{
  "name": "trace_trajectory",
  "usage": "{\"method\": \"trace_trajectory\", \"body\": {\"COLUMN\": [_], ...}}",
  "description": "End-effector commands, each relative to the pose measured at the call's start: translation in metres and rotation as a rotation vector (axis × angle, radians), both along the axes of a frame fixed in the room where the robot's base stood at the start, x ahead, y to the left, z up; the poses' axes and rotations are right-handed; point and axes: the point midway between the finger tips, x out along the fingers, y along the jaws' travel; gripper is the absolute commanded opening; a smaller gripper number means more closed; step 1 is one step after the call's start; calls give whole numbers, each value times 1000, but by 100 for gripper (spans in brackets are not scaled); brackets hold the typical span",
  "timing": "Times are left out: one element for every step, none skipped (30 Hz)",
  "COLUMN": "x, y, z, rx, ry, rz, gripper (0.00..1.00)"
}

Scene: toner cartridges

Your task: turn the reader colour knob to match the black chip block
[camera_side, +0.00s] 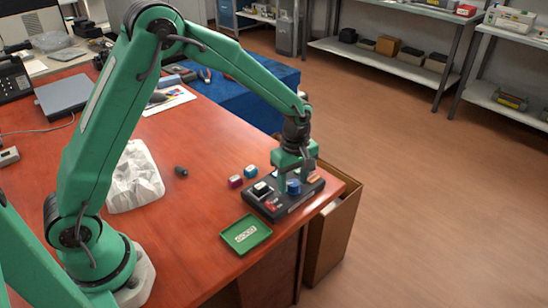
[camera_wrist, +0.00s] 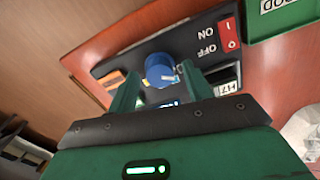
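The reader (camera_side: 295,203) is a dark box near the right corner of the desk; its panel (camera_wrist: 208,35) also shows in the wrist view. Its blue colour knob (camera_side: 293,187) stands up from the top; it also shows in the wrist view (camera_wrist: 159,69). A black chip block (camera_side: 262,188) with a pale top sits at the reader's left part. In the wrist view a pale label (camera_wrist: 229,87) shows there, partly hidden. My gripper (camera_side: 297,174) points down over the knob. In the wrist view its fingers (camera_wrist: 159,84) are apart, one on each side of the knob, with visible gaps.
A red switch (camera_wrist: 229,33) is marked ON and OFF. A green tray (camera_side: 228,240) lies in front. The desk's right edge is close.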

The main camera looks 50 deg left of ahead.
Motion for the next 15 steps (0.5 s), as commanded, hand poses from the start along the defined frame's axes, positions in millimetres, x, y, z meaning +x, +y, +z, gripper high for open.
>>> {"method": "trace_trajectory", "body": {"x": [0, 0, 0, 0, 0, 0, 0, 0, 0, 0, 0, 0, 0, 1, 1], "y": [0, 0, 0, 0, 0, 0, 0, 0, 0, 0, 0, 0, 0, 0, 0], "z": [0, 0, -1, -1, -1, -1, 0, 0, 1, 2, 4, 6, 8, 11, 15], "rx": [0, 0, 0, 0, 0, 0, 0, 0, 0, 0, 0, 0, 0, 0, -1], "ry": [0, 0, 0, 1, 1, 1, 0, 0, 0, 0, 0, 0, -1, -2, -3], "rz": [0, 0, -1, -1, -1, -1, -1, -1, -1, -1, -1, -1, -1, -1, -1], "gripper": [50, 50, 50, 50, 50, 50, 50, 50, 50, 50, 50, 50, 50, 50, 50]}}
